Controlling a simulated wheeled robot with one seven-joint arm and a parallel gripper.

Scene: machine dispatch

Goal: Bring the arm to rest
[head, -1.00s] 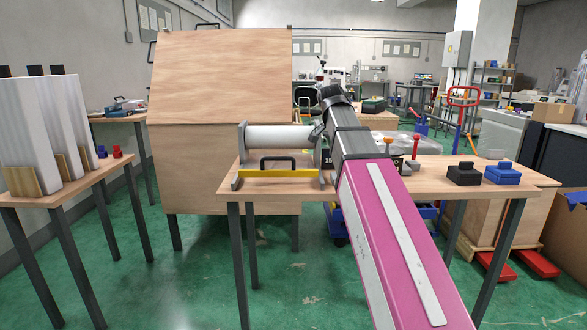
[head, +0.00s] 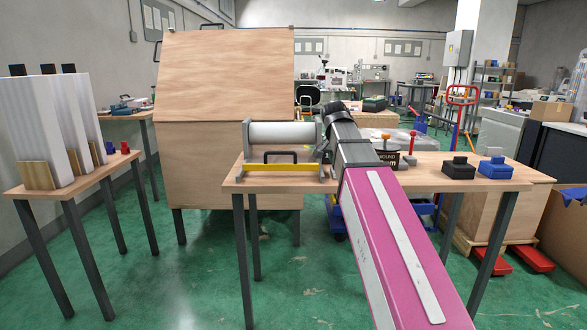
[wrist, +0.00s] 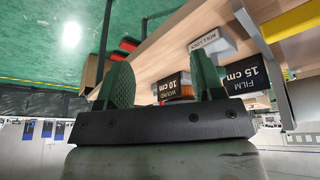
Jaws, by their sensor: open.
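My arm (head: 405,250), with a pink link, reaches forward over the near edge of the middle table (head: 415,183) in the head view. Its far end bends down beside the white roller in its stand, and my gripper is hidden there. In the wrist view my gripper (wrist: 161,82) shows two dark green fingers spread apart with nothing held between them. The wrist picture appears upside down. Beyond the fingers are the table's edge and labelled blocks reading "WOUND 10 cm" (wrist: 173,87) and "FILM 15 cm" (wrist: 247,74).
The white roller (head: 282,134) has a yellow bar (head: 280,168) in front. A black block (head: 459,170) and a blue block (head: 496,169) sit at the table's right. A wooden cabinet (head: 222,75) stands behind. A left table (head: 85,184) holds tall white panels. Green floor lies open between the tables.

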